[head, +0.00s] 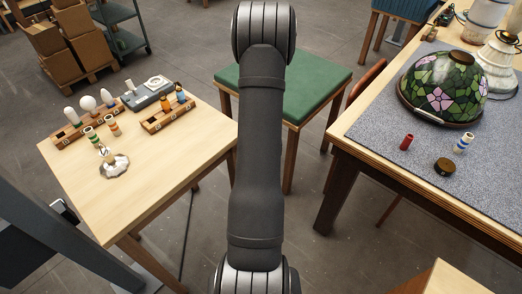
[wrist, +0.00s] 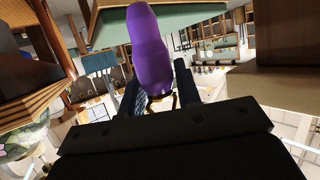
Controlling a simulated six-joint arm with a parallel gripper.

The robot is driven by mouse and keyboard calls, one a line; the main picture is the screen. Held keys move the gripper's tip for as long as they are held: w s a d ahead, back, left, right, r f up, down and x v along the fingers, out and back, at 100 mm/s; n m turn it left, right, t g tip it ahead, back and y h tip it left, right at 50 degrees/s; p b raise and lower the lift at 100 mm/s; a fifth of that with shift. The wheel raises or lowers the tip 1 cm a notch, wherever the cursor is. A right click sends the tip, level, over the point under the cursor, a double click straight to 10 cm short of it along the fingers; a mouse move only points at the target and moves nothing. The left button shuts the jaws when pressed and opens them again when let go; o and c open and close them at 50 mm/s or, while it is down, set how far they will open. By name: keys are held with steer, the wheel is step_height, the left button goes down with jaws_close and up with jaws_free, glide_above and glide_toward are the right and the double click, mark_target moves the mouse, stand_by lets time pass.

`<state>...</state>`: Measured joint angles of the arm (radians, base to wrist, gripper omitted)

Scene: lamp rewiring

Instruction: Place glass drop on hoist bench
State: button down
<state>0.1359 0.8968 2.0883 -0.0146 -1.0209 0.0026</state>
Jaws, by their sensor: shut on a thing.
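A purple, smooth, rounded glass drop (wrist: 149,50) stands out from between the jaws in the wrist view. My gripper (wrist: 160,92) is shut on its narrow end. In the head view my own arm hides both the gripper and the drop. No label marks a hoist bench. The head view shows a green-topped table (head: 310,84) behind my arm, a pale wooden table (head: 180,170) at left and a bench with a grey speckled mat (head: 385,125) at right. The drop touches no table that I can make out; its height above them cannot be told.
The pale table holds bulb racks (head: 88,118), a grey device (head: 149,95) and small coloured parts. The right bench holds a stained-glass shade (head: 444,87), a red cylinder (head: 406,142) and a dark round piece (head: 444,166). The green top looks clear where it shows.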

steer(key=w+r+m+g+h, duration=0.1)
steer(key=w+r+m+h, duration=0.35)
steer(key=r, duration=0.35)
steer(key=w+a+r+n+y, duration=0.2)
steer(key=a+r, duration=0.1)
steer(key=a, duration=0.4)
steer(key=w+a+r+n+t+y, duration=0.1)
steer(key=w+a+r+n+y, duration=0.15)
steer(key=a, duration=0.45)
steer(key=w+a+r+n+y, duration=0.2)
steer(key=a+r+y, duration=0.15)
steer(key=a, duration=0.45)
steer(key=s+a+r+n+g+y, duration=0.1)
steer(key=s+a+r+n+y, duration=0.15)
steer(key=a, duration=0.65)
steer(key=s+a+r+n+g+y, duration=0.1)
steer(key=s+a+r+n+y, duration=0.2)
steer(key=a, duration=0.6)
steer(key=shift+w+a+f+n+g+y, duration=0.15)
steer(key=shift+f+n+g+y, duration=0.45)
steer(key=shift+f, duration=1.25)
steer(key=shift+w+a+f+n+g+y, duration=0.2)
steer(key=shift+f+n+g+y, duration=0.4)
steer(key=shift+f, duration=1.2)
steer(key=shift+w+a+f+n+g+y, duration=0.25)
steer(key=shift+f+n, duration=0.6)
steer(key=shift+f, duration=1)
steer(key=shift+s+f, duration=0.15)
steer(key=shift+f, duration=0.25)
